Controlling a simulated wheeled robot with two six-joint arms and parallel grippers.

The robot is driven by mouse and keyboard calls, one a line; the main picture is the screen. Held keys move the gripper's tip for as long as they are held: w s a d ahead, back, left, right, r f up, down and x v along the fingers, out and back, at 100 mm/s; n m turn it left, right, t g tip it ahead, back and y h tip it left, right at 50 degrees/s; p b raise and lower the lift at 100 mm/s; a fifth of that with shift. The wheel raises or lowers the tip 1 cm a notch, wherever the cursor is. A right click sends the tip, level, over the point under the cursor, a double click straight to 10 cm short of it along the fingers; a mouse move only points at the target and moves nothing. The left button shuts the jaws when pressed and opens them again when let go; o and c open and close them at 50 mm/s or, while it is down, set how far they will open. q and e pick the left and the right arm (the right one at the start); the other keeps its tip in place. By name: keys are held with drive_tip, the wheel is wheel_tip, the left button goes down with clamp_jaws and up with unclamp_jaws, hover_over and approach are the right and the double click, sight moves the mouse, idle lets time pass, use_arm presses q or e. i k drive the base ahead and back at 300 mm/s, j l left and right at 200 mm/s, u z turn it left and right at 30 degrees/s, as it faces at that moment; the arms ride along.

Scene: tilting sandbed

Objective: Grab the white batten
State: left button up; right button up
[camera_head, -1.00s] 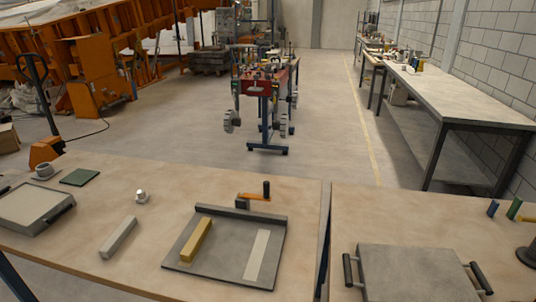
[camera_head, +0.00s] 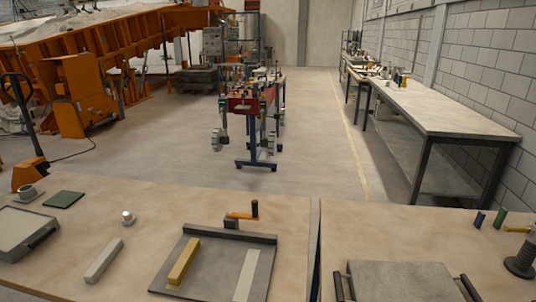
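A pale, whitish bar (camera_head: 104,260) lies alone on the left wooden table, slanting away from me. To its right is a dark flat tray (camera_head: 213,275) with a raised back edge. A yellow bar (camera_head: 184,261) lies on the tray's left part. A flat white strip (camera_head: 246,275) lies on its right part. I cannot tell for sure which of the two pale pieces is the batten. Neither of my grippers shows in the head view.
An orange clamp with a black handle (camera_head: 241,217) stands at the tray's back edge. A small white knob (camera_head: 128,218), a green pad (camera_head: 64,200) and a grey box (camera_head: 22,233) are on the left. A gap divides this table from the right table (camera_head: 400,225), which holds a grey slab (camera_head: 400,283).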

sight(92, 275)
drive_tip(key=u, duration=1.35)
